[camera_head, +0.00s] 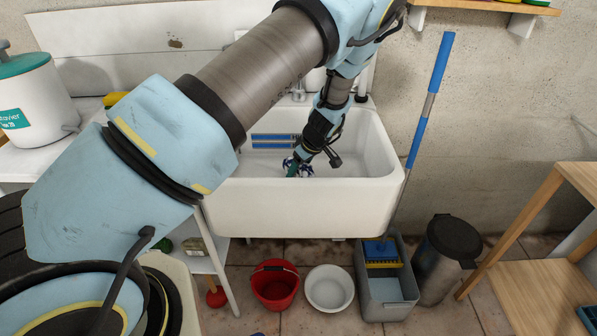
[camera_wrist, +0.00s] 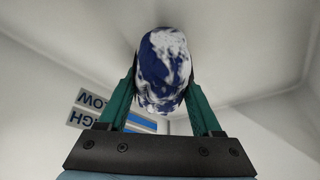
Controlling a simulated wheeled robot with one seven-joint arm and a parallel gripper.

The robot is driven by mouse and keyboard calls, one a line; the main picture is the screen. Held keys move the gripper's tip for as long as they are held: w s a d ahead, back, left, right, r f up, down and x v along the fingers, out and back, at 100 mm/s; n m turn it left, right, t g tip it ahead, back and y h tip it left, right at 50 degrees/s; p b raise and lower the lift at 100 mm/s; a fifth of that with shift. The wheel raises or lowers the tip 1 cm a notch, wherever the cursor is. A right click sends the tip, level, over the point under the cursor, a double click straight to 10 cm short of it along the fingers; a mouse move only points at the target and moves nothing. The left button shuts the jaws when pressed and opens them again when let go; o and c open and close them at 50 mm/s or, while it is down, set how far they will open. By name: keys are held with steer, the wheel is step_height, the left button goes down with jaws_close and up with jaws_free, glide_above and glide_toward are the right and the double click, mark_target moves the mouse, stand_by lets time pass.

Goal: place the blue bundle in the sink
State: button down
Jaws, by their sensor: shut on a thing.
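The blue bundle (camera_wrist: 163,70) is a rounded blue and white mottled lump between the green fingers of my gripper (camera_wrist: 165,95) in the wrist view. My gripper is shut on it. In the head view my gripper (camera_head: 297,166) points down inside the white sink (camera_head: 300,212), and a little of the bundle (camera_head: 305,171) shows beside the fingers, low in the basin. I cannot tell whether the bundle touches the sink floor. My arm covers the left part of the sink.
Blue-striped labels (camera_head: 274,140) are on the sink's back wall. A red bucket (camera_head: 275,285), a white bowl (camera_head: 329,288), a grey mop bucket (camera_head: 387,285) and a bin (camera_head: 444,258) stand on the floor below. A blue pole (camera_head: 430,100) leans right of the sink. A wooden shelf (camera_head: 545,300) is at right.

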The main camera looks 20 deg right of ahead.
steer(key=shift+f, duration=0.95)
steer(key=shift+f, duration=0.15)
steer(key=shift+c, duration=0.3)
jaws_free()
steer(key=shift+r, duration=0.3)
steer(key=b+v, duration=0.3)
steer(key=v, duration=0.8)
steer(key=shift+s+r, duration=0.25)
steer(key=shift+r, duration=0.05)
